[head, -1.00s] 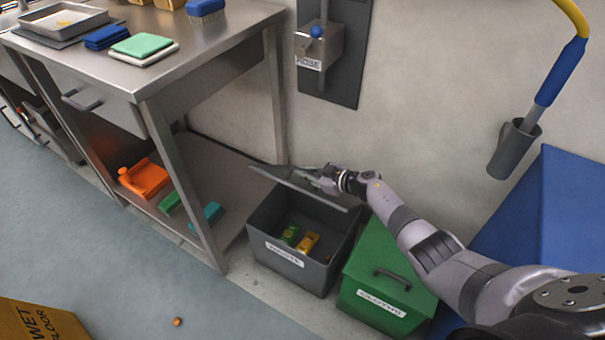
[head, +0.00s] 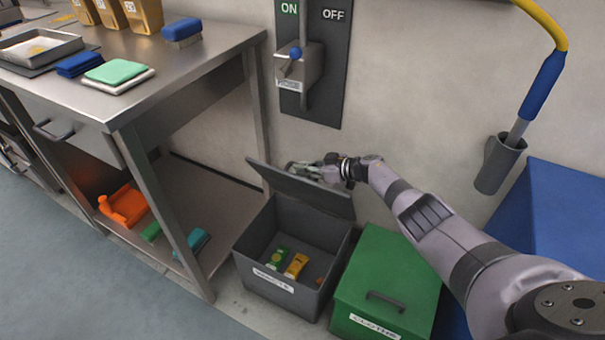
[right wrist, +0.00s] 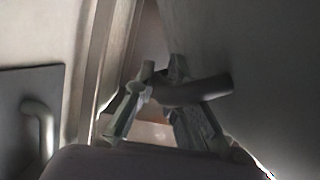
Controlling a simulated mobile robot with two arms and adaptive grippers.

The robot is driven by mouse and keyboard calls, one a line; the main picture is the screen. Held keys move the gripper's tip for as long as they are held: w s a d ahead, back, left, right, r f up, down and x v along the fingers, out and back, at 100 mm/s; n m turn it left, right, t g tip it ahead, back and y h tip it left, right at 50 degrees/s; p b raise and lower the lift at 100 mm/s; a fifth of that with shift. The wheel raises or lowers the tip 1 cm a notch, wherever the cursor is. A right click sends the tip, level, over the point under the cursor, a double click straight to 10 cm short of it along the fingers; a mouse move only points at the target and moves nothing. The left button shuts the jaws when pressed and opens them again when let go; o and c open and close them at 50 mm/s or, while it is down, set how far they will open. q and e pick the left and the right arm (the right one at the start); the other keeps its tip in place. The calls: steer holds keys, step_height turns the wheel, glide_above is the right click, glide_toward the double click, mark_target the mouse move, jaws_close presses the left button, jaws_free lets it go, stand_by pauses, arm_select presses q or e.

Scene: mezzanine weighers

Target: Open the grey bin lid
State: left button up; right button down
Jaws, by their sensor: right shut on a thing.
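The grey bin (head: 262,250) stands on the floor beside the steel table, with a white label on its front. Its dark grey lid (head: 300,196) is raised and leans back at a steep tilt, leaving the top open. Inside are a green packet (head: 277,258) and a yellow packet (head: 296,266). My right gripper (head: 305,169) is at the lid's upper back side, shut on its handle. In the right wrist view, the gripper's fingers (right wrist: 160,105) are around the dark handle bar (right wrist: 195,91). My left gripper is not in view.
A green bin (head: 385,275) with a closed lid stands close on the right, under my right arm. A blue bin (head: 565,215) is farther right. The steel table (head: 190,70) is on the left. A switch panel (head: 312,100) is on the wall behind.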

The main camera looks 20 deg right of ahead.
steer(key=shift+d, duration=0.15)
steer(key=c, duration=1.9)
jaws_free()
steer(key=shift+s+d+r, duration=0.15)
steer(key=shift+s+d, duration=0.2)
steer(key=v, duration=1.1)
steer(key=shift+a, duration=0.15)
steer(key=shift+r, duration=0.15)
